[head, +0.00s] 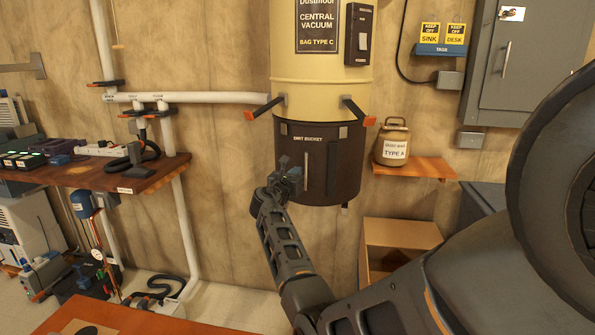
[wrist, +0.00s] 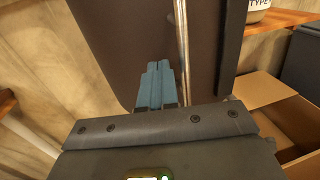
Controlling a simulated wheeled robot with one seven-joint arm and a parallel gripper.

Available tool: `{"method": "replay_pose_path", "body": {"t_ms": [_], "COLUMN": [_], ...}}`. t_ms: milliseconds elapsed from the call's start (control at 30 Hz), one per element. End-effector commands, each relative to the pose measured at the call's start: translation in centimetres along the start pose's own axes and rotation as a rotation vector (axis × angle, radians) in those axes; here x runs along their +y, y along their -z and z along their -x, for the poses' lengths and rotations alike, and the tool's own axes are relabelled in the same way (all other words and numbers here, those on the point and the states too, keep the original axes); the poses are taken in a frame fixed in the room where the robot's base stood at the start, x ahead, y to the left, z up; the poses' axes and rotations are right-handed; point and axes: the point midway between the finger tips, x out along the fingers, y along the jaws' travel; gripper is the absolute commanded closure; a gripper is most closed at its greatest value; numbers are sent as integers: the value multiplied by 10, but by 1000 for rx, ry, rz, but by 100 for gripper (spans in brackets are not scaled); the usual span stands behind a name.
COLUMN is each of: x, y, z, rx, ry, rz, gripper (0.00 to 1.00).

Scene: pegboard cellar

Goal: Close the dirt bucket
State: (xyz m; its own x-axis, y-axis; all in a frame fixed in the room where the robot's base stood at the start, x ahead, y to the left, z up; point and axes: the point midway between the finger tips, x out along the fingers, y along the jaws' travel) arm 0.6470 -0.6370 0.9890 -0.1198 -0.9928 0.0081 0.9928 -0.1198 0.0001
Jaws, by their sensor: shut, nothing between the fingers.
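The dark brown dirt bucket (head: 345,165) hangs under the cream central vacuum body (head: 285,85) on the wall. Its rim looks up against the body in the head view; I cannot tell whether a small gap is there. A left latch lever (head: 265,107) and a right latch lever (head: 355,110), both orange-tipped, stick outward at the seam. A vertical metal bar (head: 306,170) runs down the bucket's front. My gripper (head: 288,168) is shut and empty in front of the bucket's lower left. In the wrist view, the fingers (wrist: 157,68) are just left of the bar (wrist: 182,45); contact is unclear.
A small wooden shelf (head: 415,168) with a dust bag canister (head: 392,143) is right of the bucket. An open cardboard box (head: 400,235) stands below it. A cluttered wooden shelf (head: 115,178) and white pipes (head: 185,97) are to the left.

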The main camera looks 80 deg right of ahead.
Motion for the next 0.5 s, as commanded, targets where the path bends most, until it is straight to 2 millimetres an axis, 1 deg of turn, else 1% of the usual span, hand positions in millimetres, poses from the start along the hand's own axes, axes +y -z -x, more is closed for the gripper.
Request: {"method": "replay_pose_path", "body": {"t_ms": [33, 67, 400, 500], "x": [0, 1, 1, 1], "y": [-2, 1, 2, 2], "z": [4, 10, 73, 88], "rx": [1, 0, 0, 0], "ry": [-1, -2, -2, -2], "rz": [3, 3, 2, 2], "gripper": [100, 100, 100, 100]}}
